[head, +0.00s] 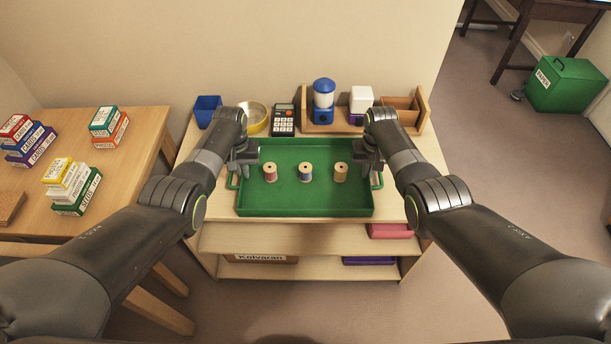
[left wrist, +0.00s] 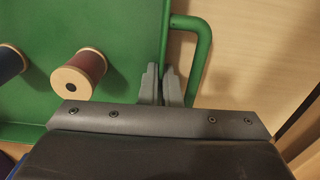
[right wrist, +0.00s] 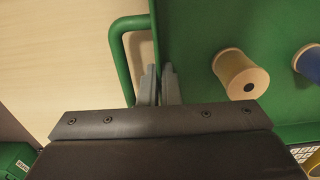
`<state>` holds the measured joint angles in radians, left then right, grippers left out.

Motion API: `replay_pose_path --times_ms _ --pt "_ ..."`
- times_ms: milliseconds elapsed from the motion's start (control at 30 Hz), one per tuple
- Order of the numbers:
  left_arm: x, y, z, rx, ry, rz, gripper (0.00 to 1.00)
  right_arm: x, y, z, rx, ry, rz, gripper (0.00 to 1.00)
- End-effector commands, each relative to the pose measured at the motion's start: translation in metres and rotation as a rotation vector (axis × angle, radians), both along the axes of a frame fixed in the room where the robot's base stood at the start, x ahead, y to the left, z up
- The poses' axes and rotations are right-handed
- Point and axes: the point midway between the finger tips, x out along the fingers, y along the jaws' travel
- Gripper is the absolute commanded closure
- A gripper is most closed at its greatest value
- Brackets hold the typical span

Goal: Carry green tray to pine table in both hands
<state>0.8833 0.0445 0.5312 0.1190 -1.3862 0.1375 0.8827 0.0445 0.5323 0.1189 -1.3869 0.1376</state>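The green tray (head: 305,206) rests on top of the light wooden shelf unit and holds three thread spools, red (head: 270,173), blue (head: 305,173) and tan (head: 340,173). My left gripper (head: 243,168) is at the tray's left end; in the left wrist view its fingers (left wrist: 162,82) are closed on the end wall, beside the green handle (left wrist: 203,50). My right gripper (head: 370,165) is at the right end; in the right wrist view its fingers (right wrist: 158,84) are closed on that wall, beside the handle (right wrist: 120,60). A pine-coloured table (head: 140,160) stands at the left.
Boxes (head: 74,185) in several stacks occupy the left table; its right front part is bare. Behind the tray are a blue bin (head: 207,110), a yellow-rimmed bowl (head: 254,118), a calculator (head: 284,121) and a wooden rack (head: 421,110). A green box (head: 566,85) stands on the floor.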

Motion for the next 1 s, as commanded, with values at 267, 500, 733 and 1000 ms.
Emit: replay_pose_path --times_ms 267,500,733,1000 --pt "0.000 0.000 0.000 0.000 0.001 0.000 1.00 0.000 0.000 0.000 0.000 0.001 0.000 1.00" --pt "0.000 0.000 0.003 0.000 -0.001 0.000 1.00 0.001 0.000 0.003 0.000 -0.001 0.000 1.00" --pt "0.001 0.000 0.016 0.000 -0.001 0.000 1.00 0.001 0.000 0.016 0.000 -0.002 0.000 1.00" --pt "0.001 0.000 0.039 0.000 -0.001 0.000 1.00 0.001 0.000 0.039 0.000 -0.002 0.000 1.00"
